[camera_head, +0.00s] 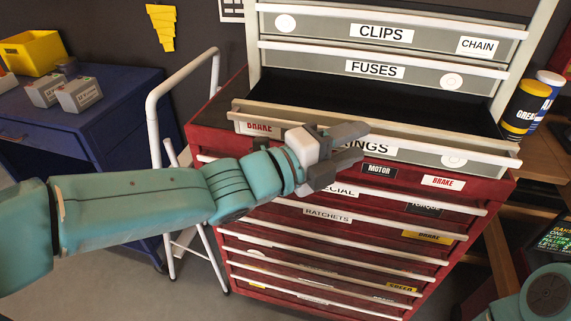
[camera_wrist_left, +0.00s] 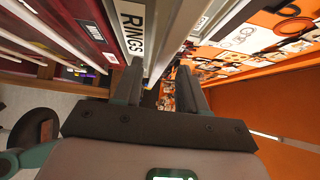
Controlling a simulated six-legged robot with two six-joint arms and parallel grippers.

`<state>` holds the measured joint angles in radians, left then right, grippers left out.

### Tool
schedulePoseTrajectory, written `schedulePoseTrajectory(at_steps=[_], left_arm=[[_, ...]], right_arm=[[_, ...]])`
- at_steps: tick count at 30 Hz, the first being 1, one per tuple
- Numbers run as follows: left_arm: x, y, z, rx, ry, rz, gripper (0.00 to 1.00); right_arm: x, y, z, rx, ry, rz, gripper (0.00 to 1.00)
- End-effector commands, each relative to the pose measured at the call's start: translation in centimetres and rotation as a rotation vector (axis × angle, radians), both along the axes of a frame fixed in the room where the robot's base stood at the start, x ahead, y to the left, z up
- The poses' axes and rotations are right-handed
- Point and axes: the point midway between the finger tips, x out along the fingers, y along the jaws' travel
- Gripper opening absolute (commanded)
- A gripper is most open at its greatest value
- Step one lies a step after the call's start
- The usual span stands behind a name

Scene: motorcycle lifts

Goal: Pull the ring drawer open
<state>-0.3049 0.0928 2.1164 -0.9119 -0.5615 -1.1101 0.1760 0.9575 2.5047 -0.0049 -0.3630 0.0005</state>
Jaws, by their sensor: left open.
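The ring drawer (camera_head: 415,151) is the lowest grey drawer of the upper chest in the head view. It stands pulled out, with its dark empty-looking inside showing behind the front. Its RINGS label (camera_wrist_left: 132,28) is readable in the left wrist view and partly covered by my gripper in the head view. My left gripper (camera_head: 360,143) is open at the left half of the drawer front. In the left wrist view its two fingers (camera_wrist_left: 158,88) point toward the pale handle edge. I cannot tell whether they touch it. My right gripper is out of view.
The closed grey FUSES drawer (camera_head: 385,71) and CLIPS drawer (camera_head: 420,36) are above. A red cabinet (camera_head: 330,240) with several white-handled drawers is below. A white tubular frame (camera_head: 152,130) and a blue bench (camera_head: 90,120) stand left. Two cans (camera_head: 525,105) stand right.

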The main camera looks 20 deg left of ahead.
Motion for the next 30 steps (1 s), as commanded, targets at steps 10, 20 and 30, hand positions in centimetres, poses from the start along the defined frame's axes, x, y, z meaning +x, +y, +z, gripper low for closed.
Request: schedulePoseTrajectory(at_steps=[10,20,30], left_arm=[[-6.5,6.7,0.2,0.0,0.0,0.008,0.41],[-9.6,9.7,0.0,-0.001,0.001,0.003,0.41],[-9.8,9.8,0.0,0.0,0.001,0.001,0.41]], right_arm=[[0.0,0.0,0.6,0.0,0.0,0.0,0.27],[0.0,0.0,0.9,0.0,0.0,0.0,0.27],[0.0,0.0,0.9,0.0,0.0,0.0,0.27]])
